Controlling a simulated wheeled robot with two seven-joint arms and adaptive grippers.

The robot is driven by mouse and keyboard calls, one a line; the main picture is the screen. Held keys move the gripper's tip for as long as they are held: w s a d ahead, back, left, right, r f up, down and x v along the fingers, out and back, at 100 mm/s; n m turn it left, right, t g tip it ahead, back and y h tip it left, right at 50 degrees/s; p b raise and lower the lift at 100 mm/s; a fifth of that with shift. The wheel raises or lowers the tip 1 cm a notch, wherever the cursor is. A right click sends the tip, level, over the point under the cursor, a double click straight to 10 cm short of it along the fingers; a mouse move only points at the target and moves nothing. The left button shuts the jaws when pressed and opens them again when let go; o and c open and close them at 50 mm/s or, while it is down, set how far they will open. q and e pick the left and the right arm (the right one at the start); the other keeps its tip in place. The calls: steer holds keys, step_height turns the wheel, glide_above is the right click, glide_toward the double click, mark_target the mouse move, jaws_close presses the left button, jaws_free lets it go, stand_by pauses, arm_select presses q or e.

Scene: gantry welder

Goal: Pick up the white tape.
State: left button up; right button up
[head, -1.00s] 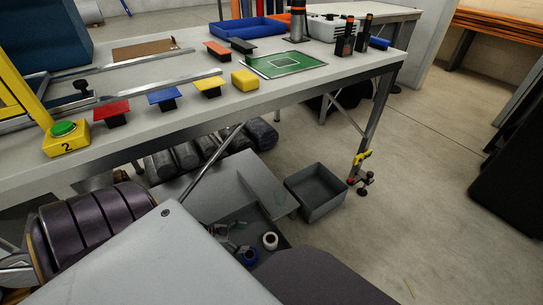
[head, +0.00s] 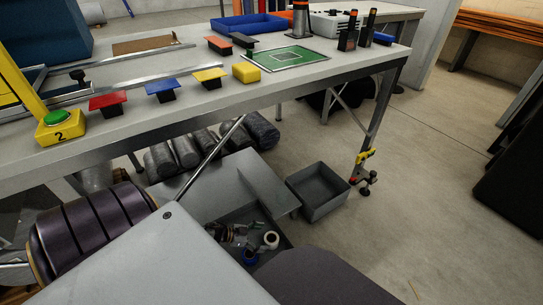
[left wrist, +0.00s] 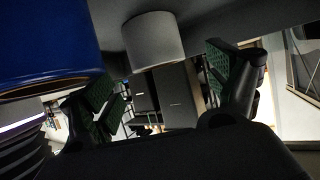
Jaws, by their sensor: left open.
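The white tape (head: 271,240) is a small white roll in the dark grey open tray low in the head view. In the left wrist view the white tape (left wrist: 151,41) shows large, ahead of and between the two fingers. My left gripper (head: 242,234) is in the tray, just left of the white tape. In the left wrist view its green-padded fingers (left wrist: 160,82) are spread apart with nothing held between them. Whether they touch the tape cannot be told. My right gripper is not in view.
A blue tape roll (head: 249,257) lies close to the white one; it fills the upper left of the wrist view (left wrist: 50,40). An empty grey bin (head: 318,191) stands to the right. The white workbench (head: 215,105) is above and behind.

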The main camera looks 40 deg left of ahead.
mark_target(272, 238)
arm_select(q)
steer(key=shift+d, duration=0.1)
stand_by(0.3)
steer(key=shift+b+x, duration=1.4)
steer(key=shift+x, duration=1.2)
steer(key=c, duration=1.2)
steer(key=shift+r, duration=0.2)
steer(key=shift+c, duration=0.2)
